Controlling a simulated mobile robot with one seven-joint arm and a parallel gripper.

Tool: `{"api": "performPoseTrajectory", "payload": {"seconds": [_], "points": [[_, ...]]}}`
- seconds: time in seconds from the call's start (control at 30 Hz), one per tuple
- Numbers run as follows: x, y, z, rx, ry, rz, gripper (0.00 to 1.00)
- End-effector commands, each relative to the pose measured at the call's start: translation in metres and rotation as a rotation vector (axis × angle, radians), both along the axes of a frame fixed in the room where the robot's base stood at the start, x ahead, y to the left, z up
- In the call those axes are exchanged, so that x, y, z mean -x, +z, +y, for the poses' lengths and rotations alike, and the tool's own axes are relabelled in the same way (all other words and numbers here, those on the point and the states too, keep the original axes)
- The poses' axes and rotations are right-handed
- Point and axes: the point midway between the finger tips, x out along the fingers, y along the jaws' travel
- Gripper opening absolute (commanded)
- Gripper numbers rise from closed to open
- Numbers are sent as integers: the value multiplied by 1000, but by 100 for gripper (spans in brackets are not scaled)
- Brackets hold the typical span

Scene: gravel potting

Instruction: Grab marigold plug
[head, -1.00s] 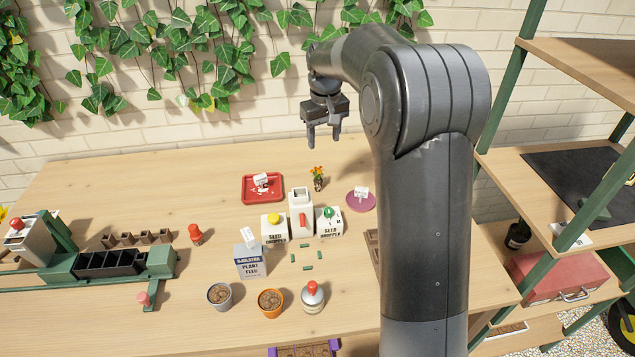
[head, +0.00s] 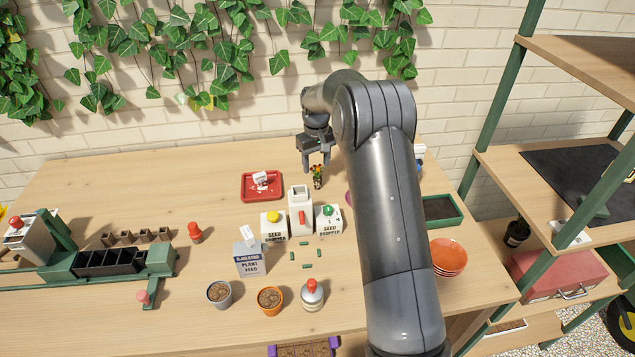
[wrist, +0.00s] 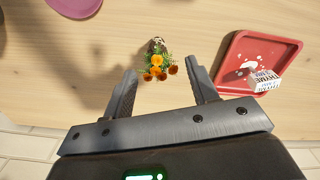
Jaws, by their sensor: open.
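The marigold plug (head: 317,174) is a small plant with orange and yellow flowers and green leaves, standing on the wooden table near the back. My gripper (head: 316,165) is open and empty, just above and behind the plant in the head view. In the wrist view, the marigold plug (wrist: 158,66) lies beyond the fingertips, about midway between the two fingers of my gripper (wrist: 163,78). Its base is a small dark plug, partly hidden by the flowers. I see no contact between the fingers and the plant.
A red tray (head: 262,198) with a white labelled packet is left of the plant; it also shows in the wrist view (wrist: 226,76). A pink saucer (wrist: 75,4) is nearby.

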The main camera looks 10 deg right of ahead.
Motion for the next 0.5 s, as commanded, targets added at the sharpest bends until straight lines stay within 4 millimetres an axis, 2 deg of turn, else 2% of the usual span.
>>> {"api": "performPoseTrajectory", "payload": {"seconds": [0.33,0.5], "points": [[-3,-44,-4,1,-1,2,53],[-3,-50,-4,1,-1,-1,53]]}}
